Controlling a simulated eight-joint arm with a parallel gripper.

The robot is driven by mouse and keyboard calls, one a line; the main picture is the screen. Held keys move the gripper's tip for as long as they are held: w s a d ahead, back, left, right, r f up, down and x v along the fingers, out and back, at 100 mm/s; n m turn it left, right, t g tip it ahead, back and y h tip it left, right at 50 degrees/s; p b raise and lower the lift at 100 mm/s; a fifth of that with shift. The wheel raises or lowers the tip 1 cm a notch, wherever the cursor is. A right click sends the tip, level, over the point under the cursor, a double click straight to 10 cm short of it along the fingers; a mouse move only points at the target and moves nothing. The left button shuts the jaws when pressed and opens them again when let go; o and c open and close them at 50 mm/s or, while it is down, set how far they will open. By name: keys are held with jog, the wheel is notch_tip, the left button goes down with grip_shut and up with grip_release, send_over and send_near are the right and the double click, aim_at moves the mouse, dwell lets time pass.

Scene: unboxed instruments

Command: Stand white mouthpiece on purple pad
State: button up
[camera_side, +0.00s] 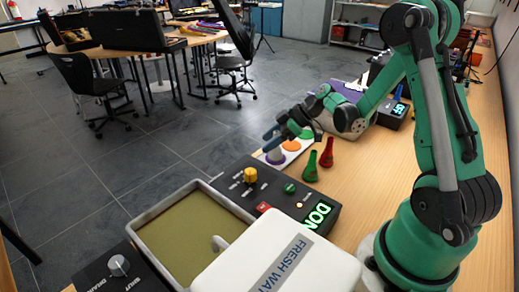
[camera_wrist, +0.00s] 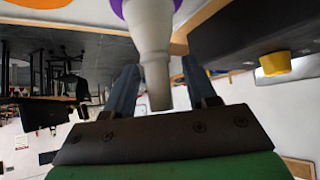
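The white mouthpiece (camera_wrist: 152,38) stands with its wide end on the purple pad (camera_wrist: 117,8) in the wrist view, where the picture is upside down. It shows pale and small in the side view (camera_side: 275,155). My gripper (camera_wrist: 159,68) is around the mouthpiece's narrow part, one blue finger on each side. A gap shows between each finger and the mouthpiece, so the gripper is open. In the side view my gripper (camera_side: 271,136) is over the near end of the pad strip. The purple pad is mostly hidden by the mouthpiece.
An orange pad (camera_side: 291,145) and a green pad (camera_side: 306,133) lie along the strip. A black control box (camera_side: 270,188) with a yellow knob is nearby, then a tray of liquid (camera_side: 190,228).

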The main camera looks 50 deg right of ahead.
jog(key=shift+r, duration=0.2)
jog(key=v, duration=1.1)
jog(key=s+a+r+m+h, duration=0.2)
jog(key=a+m+h, duration=0.3)
jog(key=a, duration=1.1)
jog(key=shift+s+a+m+h, duration=0.35)
jog(key=shift+s+m, duration=0.3)
jog(key=shift+m, duration=0.55)
